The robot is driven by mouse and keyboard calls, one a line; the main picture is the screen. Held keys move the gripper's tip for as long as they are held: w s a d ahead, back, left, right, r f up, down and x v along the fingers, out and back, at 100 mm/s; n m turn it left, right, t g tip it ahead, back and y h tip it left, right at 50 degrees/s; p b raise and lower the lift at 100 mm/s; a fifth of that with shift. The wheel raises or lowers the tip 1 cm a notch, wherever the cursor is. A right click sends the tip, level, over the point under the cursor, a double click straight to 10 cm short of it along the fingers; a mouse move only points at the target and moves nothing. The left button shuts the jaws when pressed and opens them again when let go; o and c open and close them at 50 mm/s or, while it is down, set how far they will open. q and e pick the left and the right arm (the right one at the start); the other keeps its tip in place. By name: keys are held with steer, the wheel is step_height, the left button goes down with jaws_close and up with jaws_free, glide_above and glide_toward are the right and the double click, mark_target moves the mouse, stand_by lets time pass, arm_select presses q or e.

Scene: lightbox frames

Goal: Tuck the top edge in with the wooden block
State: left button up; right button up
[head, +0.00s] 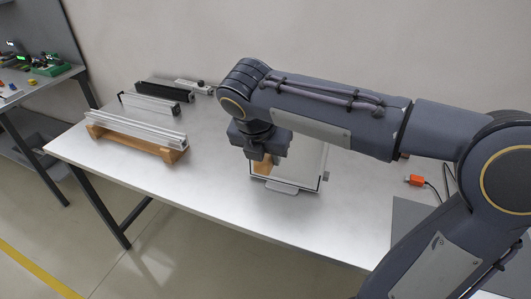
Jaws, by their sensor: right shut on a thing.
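My right gripper (262,160) points down over the front of the lightbox frame, shut on a small wooden block (263,169). The block is at the frame's upper left part, partly hidden by the gripper; I cannot tell whether it touches the edge. The lightbox frame (309,160) stands tilted on a light grey stand (290,187), with a pale panel and a thin dark rim. My arm and gripper hide most of its top edge. My left gripper is not in view.
On the table (215,195), aluminium profiles (140,127) lie on a wooden rack (135,143) at the left. A black bar (164,91) and more profiles lie behind. An orange connector (416,181) with a cable lies at the right. The table's front left is clear.

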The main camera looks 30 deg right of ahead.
steer(key=shift+r, duration=0.1)
steer(key=shift+w+d+p, duration=1.45)
steer(key=shift+w+d, duration=0.35)
steer(key=shift+d, duration=0.1)
steer(key=shift+w+d, duration=0.55)
steer(key=shift+d, duration=0.05)
steer(key=shift+w+d+p, duration=1.35)
steer(key=shift+d+p, duration=0.1)
stand_by(0.6)
steer(key=shift+s+a, duration=2.05)
steer(key=shift+a, duration=0.15)
steer(key=shift+f, duration=0.2)
